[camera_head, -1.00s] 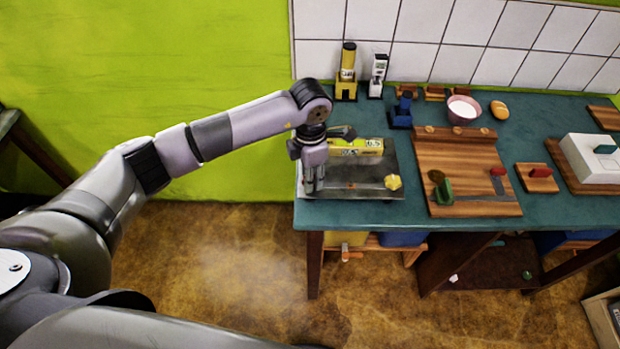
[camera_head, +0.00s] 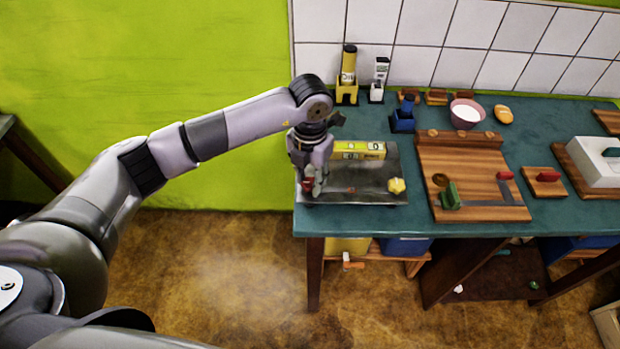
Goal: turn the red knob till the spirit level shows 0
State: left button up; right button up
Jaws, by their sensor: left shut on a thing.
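The yellow spirit level (camera_head: 358,151) lies at the back of a dark grey metal plate (camera_head: 362,185) at the table's left end. Its small readout looks like 0, though the digits are tiny. The red knob (camera_head: 307,185) is at the plate's left front corner, mostly covered by my left gripper (camera_head: 313,187). That gripper points down and is shut on the red knob. A yellow knob (camera_head: 397,186) sits at the plate's right front corner, apart from the gripper. My right gripper is not in view.
The tiled wall (camera_head: 460,40) closes the back.

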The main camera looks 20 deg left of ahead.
aim_at(310, 182)
pick_arm(q)
jog(key=shift+w+r, duration=0.1)
dwell(0.3)
jog(key=o, duration=1.2)
jog(key=shift+c, duration=0.2)
notch_tip(310, 182, up, 12)
